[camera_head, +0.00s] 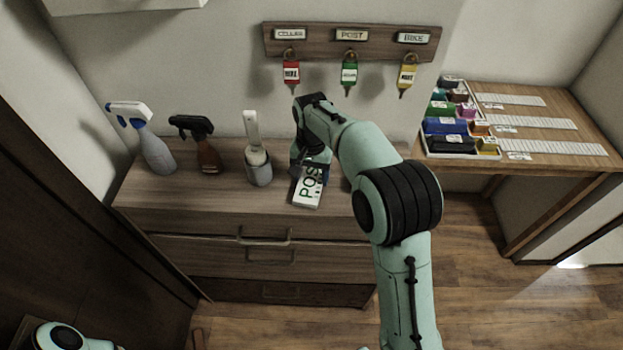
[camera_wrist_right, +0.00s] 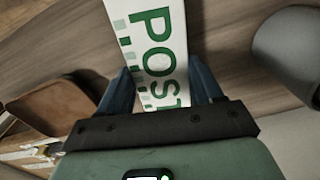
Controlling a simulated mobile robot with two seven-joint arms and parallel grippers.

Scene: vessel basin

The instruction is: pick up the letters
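A white piece with green POST lettering, the letters (camera_head: 308,190), is on the dresser top near its front edge. It also shows in the right wrist view (camera_wrist_right: 148,35), running between the blue fingers. My right gripper (camera_head: 311,168) reaches down over its back end. In the right wrist view my right gripper (camera_wrist_right: 160,70) has one finger along each side edge of it. Whether the fingers press on it or only stand beside it cannot be told. Part of it is hidden under the gripper. Only a bit of my left arm shows at bottom left; its gripper is out of view.
On the dresser (camera_head: 215,213), left of the gripper, stand a brush in a grey holder (camera_head: 259,172), a brown spray bottle (camera_head: 207,155) and a white-blue one (camera_head: 152,145). Above hangs a key rack (camera_head: 320,48) with tagged keys. A side table (camera_head: 590,135) holds coloured items.

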